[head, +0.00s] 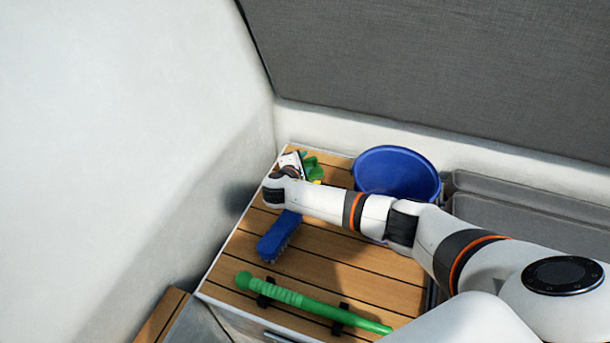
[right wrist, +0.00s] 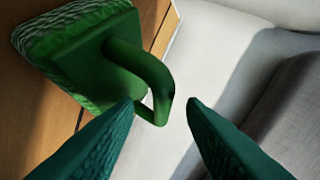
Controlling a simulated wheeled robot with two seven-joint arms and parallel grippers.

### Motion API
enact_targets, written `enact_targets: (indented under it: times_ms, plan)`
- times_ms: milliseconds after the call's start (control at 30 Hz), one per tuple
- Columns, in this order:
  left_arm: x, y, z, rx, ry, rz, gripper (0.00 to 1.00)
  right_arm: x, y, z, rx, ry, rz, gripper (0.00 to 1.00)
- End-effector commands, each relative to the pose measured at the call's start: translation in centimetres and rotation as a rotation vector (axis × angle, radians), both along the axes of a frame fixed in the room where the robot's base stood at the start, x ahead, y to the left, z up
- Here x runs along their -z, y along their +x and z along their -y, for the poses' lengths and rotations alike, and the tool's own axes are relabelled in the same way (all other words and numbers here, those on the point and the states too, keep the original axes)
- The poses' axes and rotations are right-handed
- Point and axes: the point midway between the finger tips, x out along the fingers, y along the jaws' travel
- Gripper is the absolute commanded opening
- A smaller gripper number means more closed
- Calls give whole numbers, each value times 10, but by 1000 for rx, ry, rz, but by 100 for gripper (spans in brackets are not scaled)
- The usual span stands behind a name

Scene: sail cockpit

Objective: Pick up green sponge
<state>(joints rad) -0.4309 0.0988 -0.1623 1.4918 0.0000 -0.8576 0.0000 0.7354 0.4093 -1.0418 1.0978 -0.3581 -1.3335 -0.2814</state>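The green sponge (right wrist: 75,50) fills the upper left of the right wrist view, a block with a looped green handle (right wrist: 148,68) sticking out towards the fingers. My right gripper (right wrist: 161,106) is open, with its two teal fingers apart. The end of the handle shows between the fingertips, close to the left one; I cannot tell whether they touch. In the head view my right gripper (head: 294,163) is at the far end of the wooden top, partly hidden by its wrist. Green and yellow bits show beside it, too small to tell apart. My left gripper is not in view.
A blue bucket (head: 398,172) stands right of the gripper, behind my right forearm. A blue brush (head: 278,236) lies below the wrist. A green pole (head: 312,304) lies across the front of the slatted wooden top (head: 385,290). A white wall (head: 130,120) is close on the left.

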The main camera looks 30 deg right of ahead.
Motion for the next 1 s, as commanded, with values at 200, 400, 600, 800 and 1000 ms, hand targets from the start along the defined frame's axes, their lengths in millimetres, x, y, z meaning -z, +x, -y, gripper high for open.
enact_targets:
  times_ms: [200, 400, 600, 800, 1000]
  plan:
    - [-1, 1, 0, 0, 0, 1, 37, 0, 1, 0, -1, 1, 0, 37]
    - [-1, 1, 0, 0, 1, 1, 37, 0, 0, 0, -1, 1, 0, 8]
    - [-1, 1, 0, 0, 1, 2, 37, 0, 0, 0, -1, 0, -1, 0]
    - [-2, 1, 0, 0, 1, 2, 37, 0, 0, 0, -1, 0, -1, 0]
    - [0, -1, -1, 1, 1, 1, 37, -10, 1, 0, -2, 1, 1, 0]
